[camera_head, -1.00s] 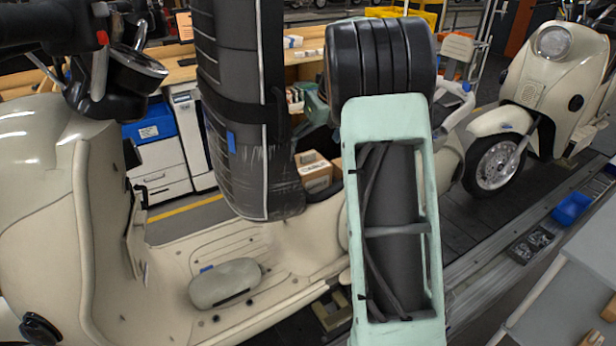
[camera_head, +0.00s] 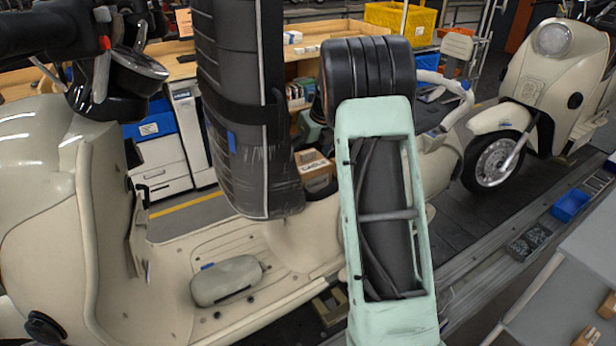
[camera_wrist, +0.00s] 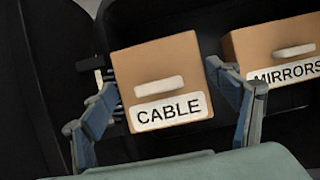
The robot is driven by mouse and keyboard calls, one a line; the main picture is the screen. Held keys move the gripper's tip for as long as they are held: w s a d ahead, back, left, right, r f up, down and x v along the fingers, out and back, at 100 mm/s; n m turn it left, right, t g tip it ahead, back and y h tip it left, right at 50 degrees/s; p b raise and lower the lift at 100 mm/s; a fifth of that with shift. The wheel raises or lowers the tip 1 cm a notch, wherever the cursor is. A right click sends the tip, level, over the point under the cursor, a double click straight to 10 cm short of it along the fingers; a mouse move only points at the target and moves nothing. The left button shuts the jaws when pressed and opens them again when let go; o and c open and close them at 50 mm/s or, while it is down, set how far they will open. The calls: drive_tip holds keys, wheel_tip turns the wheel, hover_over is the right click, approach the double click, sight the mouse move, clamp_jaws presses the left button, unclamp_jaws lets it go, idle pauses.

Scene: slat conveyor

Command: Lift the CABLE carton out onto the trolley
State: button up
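The CABLE carton is a small brown box with a white label. In the head view the CABLE carton (camera_head: 314,172) sits in the scooter's seat opening, partly behind the hanging seat and my arm. In the wrist view the CABLE carton (camera_wrist: 160,80) lies between the two fingers of my gripper (camera_wrist: 160,75). A fingertip is close against each side; I cannot tell whether they press on it. In the head view my gripper is mostly hidden behind my arm.
A MIRRORS carton (camera_wrist: 275,60) lies right of the CABLE carton, close to the right finger. The dark raised seat (camera_head: 245,120) stands left of my arm. A grey shelf or cart top (camera_head: 575,265) is at the right. Another scooter (camera_head: 540,90) stands behind.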

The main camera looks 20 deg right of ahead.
drive_tip(key=c, duration=1.2)
drive_tip(key=shift+r, duration=0.1)
